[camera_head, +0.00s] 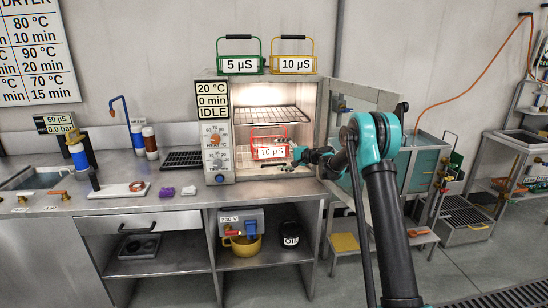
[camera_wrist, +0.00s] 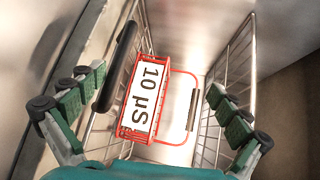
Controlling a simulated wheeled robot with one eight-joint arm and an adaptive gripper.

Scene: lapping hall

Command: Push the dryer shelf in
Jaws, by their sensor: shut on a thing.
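The dryer (camera_head: 216,133) stands on the bench with its front open and its inside lit. The dryer shelf (camera_wrist: 225,130) is a wire rack with a black handle bar (camera_wrist: 118,65) at its front. A red wire basket (camera_head: 268,150) labelled 10 µS sits at the shelf; it also shows in the wrist view (camera_wrist: 152,90). My gripper (camera_head: 296,156) is at the dryer's opening, beside the basket. In the wrist view my gripper's (camera_wrist: 158,82) fingers are far apart, the left one by the black handle. My gripper is shut on the dryer shelf, but the exact contact is hard to see.
An upper wire rack (camera_head: 270,115) is inside the dryer. The open door (camera_head: 360,97) stands at the right, close to my arm. Green (camera_head: 239,54) and yellow (camera_head: 291,55) baskets stand on top of the dryer. Several small things lie on the bench at the left.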

